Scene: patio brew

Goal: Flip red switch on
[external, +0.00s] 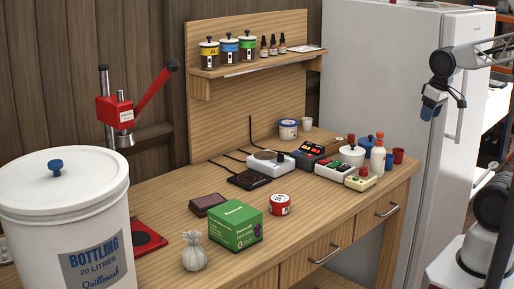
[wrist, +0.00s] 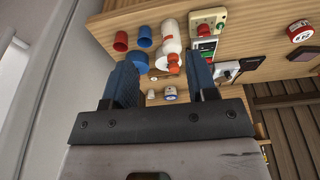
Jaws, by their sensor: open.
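Several small control boxes sit at the right part of the wooden bench. A dark box with red buttons (external: 308,153) stands behind a pale switch box with dark inset panels (external: 335,171), which also shows in the wrist view (wrist: 205,46). A cream box with red and green parts (external: 361,179) is at the front; it shows in the wrist view (wrist: 208,21). Which part is the red switch, and its position, is too small to tell. My gripper (external: 443,104) is open and empty, raised right of the bench before the fridge; its fingers show in the wrist view (wrist: 160,72).
A white-orange bottle (external: 378,160), white lidded jar (external: 352,155), blue pot (external: 366,142) and red cup (external: 398,156) crowd around the boxes. The fridge (external: 385,70) stands behind. A green carton (external: 236,226) and white bucket (external: 35,210) are left. Clear air surrounds my gripper.

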